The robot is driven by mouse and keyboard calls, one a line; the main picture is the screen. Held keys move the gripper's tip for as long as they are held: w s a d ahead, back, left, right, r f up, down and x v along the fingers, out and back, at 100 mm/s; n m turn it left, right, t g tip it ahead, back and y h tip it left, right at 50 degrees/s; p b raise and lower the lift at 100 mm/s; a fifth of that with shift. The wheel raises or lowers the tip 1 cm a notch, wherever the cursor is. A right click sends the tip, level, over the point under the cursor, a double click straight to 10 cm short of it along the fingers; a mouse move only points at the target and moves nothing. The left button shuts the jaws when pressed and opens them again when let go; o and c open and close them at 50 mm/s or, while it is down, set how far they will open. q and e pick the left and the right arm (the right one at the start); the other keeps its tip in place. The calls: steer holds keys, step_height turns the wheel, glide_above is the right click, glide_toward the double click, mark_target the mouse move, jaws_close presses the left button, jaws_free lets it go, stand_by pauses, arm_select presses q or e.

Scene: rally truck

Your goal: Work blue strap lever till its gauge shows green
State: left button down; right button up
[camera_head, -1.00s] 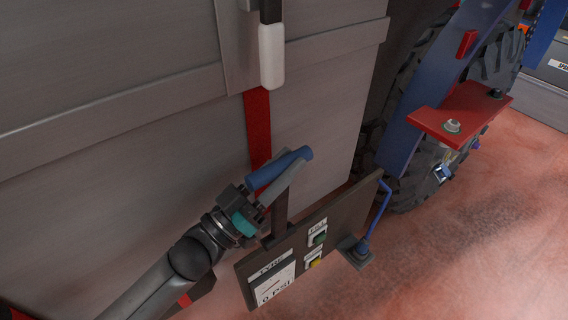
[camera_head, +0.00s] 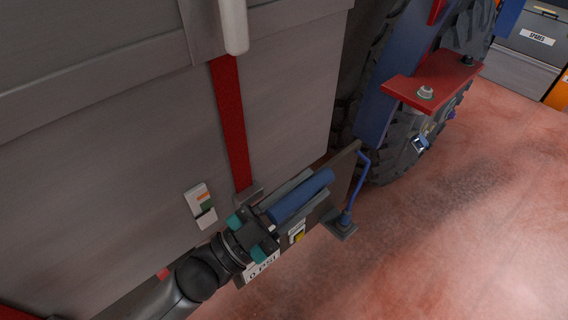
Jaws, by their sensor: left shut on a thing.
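The blue strap lever (camera_head: 302,197) sits low on the grey truck box, at the bottom of a red strap (camera_head: 232,125). It points right and slightly up, in front of the tyre panel. My left gripper (camera_head: 262,231), with teal finger parts, is shut on the lever's near end. A small gauge plate (camera_head: 200,204) left of the strap shows orange and green bands and a white lower part; I cannot tell its exact reading. My right gripper is not in view.
The tyre panel (camera_head: 343,172), partly hidden by lever and gripper, reads "0 PSI". A blue crank (camera_head: 358,191) stands beside it. A white-handled lever (camera_head: 234,24) hangs above. A red bracket (camera_head: 433,86) and wheel (camera_head: 398,150) are to the right. The reddish floor there is open.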

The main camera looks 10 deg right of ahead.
arm_select(q)
steer(key=s+d+f+m+g+b, duration=0.1)
steer(key=s+d+f+m+g, duration=0.1)
steer(key=s+d+f+m, duration=0.1)
steer(key=shift+s+f+m, duration=0.75)
steer(key=shift+f+m, duration=0.15)
steer(key=shift+f, duration=0.15)
steer(key=shift+d, duration=0.1)
steer(key=c, duration=0.6)
jaws_free()
steer(key=shift+r, duration=0.1)
steer(key=shift+w, duration=0.1)
steer(key=b+v, duration=0.3)
steer(key=v, duration=1.2)
steer(key=shift+w, duration=0.1)
